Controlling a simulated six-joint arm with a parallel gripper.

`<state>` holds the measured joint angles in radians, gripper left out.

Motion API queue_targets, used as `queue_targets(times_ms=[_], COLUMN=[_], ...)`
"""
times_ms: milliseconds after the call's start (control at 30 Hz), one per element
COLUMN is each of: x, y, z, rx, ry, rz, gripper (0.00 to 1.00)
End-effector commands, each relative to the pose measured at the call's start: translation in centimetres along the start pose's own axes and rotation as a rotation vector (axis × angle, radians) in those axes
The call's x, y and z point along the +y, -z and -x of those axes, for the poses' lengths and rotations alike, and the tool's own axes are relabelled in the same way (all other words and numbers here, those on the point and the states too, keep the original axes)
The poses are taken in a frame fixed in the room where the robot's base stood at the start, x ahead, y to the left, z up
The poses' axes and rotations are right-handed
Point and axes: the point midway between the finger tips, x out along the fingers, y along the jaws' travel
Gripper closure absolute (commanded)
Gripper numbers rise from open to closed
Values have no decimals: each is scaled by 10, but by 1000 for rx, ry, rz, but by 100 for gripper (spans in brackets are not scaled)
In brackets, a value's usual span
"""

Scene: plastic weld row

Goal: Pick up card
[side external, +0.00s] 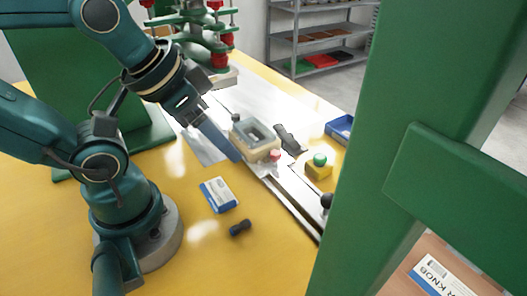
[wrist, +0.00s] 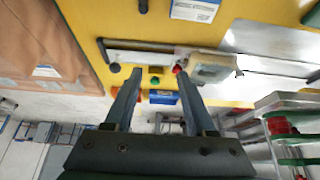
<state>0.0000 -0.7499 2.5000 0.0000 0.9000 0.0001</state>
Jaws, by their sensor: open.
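A white and blue card (side external: 218,194) lies flat on the yellow table, in front of the machine bed. It also shows at the top of the wrist view (wrist: 195,9), partly cut off by the frame edge. My gripper (side external: 236,157) is above the table, up and to the right of the card in the side view, and does not touch it. In the wrist view my gripper (wrist: 160,78) has its two fingers spread apart with nothing held between them.
A beige block with a square recess (side external: 255,139) stands beyond the card. A yellow box with a green button (side external: 319,168) is to its right. A dark small part (side external: 240,228) lies near the card. A green post (side external: 375,150) stands at right. A blue bin (side external: 340,129) is farther back.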

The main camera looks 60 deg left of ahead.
Motion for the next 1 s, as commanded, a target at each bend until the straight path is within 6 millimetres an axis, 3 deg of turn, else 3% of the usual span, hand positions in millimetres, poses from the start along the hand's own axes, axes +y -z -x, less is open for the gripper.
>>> queue_targets(times_ms=[167,200,233,633,833,1000], x=[0,0,0,0,-4,-9], y=[0,0,0,8,8,-3], z=[0,0,0,-2,-31,-64], rx=[0,0,0,16,-116,-276], ry=[0,0,0,1,6,4], rz=[0,0,0,-23,-44,-47], gripper=[44,56,61,61,61,61])
